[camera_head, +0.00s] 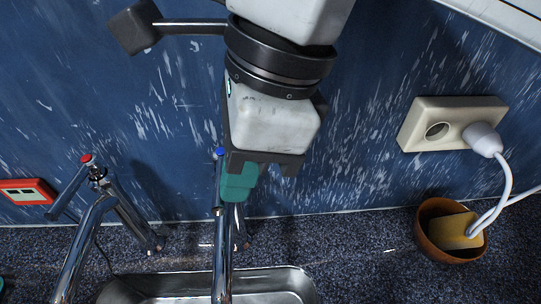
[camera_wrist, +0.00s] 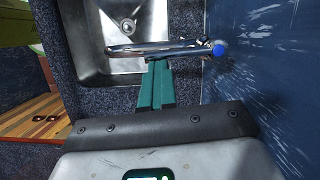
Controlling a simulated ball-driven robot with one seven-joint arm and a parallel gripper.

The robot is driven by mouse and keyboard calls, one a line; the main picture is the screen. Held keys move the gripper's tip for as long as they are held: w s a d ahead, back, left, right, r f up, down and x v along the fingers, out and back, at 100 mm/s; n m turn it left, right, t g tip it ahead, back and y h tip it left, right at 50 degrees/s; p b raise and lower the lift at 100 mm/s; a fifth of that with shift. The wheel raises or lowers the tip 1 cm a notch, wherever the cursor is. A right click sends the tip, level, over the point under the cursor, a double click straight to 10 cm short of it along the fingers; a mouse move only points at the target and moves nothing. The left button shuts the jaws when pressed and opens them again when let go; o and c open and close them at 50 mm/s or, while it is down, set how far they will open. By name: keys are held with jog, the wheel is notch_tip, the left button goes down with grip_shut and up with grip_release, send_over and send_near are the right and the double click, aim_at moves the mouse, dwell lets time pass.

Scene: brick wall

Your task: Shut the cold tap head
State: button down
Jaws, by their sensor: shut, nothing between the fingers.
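The cold tap (camera_head: 222,250) is chrome, and a blue-marked head (camera_head: 220,152) tops it beside my gripper. In the wrist view the blue cap (camera_wrist: 218,49) is at the right end of the chrome tap (camera_wrist: 150,48), which lies across the picture over the sink. My gripper (camera_head: 236,196) has teal fingers, shut and empty, just right of the cold tap. In the wrist view the fingertips (camera_wrist: 159,64) reach the near side of the tap; I cannot tell whether they touch it. My fingers partly hide the tap's body.
A red-marked tap (camera_head: 87,159) stands to the left. The steel sink (camera_head: 285,283) lies below. A wall socket (camera_head: 455,122) with a plugged white cable and a brown bowl (camera_head: 428,212) holding a yellow sponge (camera_head: 455,231) are at right. The blue wall (camera_wrist: 260,80) is close behind.

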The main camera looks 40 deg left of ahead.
jog(key=w+d+r+b, duration=0.4)
jog(key=w+d+r, duration=0.15)
jog(key=r, duration=0.45)
jog(key=s+a+f, duration=0.4)
jog(key=a+f, duration=0.1)
jog(key=f, duration=0.5)
jog(key=shift+s+a+b, duration=0.3)
jog(key=shift+b, duration=0.1)
jog(key=shift+m, duration=0.3)
